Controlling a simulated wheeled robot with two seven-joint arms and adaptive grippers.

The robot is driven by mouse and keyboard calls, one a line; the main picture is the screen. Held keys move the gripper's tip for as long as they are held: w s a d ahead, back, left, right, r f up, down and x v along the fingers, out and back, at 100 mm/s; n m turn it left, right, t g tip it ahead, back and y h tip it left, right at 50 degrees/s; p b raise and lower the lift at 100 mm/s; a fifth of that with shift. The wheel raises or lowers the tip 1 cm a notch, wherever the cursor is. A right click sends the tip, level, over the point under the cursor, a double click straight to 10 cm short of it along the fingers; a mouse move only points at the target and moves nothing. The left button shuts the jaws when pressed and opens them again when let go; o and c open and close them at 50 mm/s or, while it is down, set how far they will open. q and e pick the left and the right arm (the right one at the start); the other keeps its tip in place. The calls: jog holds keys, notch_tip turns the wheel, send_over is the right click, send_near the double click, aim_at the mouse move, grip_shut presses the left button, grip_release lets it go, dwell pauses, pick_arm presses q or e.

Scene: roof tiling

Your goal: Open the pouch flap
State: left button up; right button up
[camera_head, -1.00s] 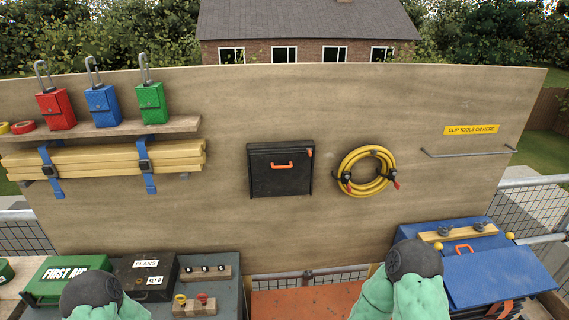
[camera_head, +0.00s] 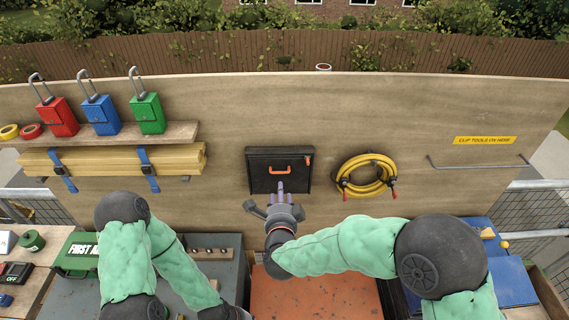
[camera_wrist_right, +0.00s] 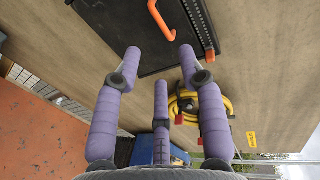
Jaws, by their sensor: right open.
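A black flat pouch (camera_head: 262,181) with an orange handle (camera_head: 280,170) on its front hangs on the wooden board; its front looks closed. In the right wrist view the black pouch (camera_wrist_right: 112,45) and its orange handle (camera_wrist_right: 162,20) are at the top, partly cut off. My right gripper (camera_head: 281,190) is open and empty, just in front of the pouch's lower edge. In the right wrist view its purple fingers (camera_wrist_right: 161,62) are spread toward the pouch, below the handle; contact cannot be told. My left arm is at lower left, its gripper beyond the bottom edge.
A coiled yellow hose (camera_head: 367,176) hangs right of the pouch. A metal rail (camera_head: 480,166) is at the right. An orange surface (camera_head: 315,298) lies below.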

aim_at(280, 176)
jog(key=p+x, duration=0.1)
jog(key=x, duration=0.9)
jog(key=shift+w+f+p, duration=0.1)
jog(key=shift+w+p, duration=0.25)
jog(key=shift+a, duration=0.1)
grip_shut()
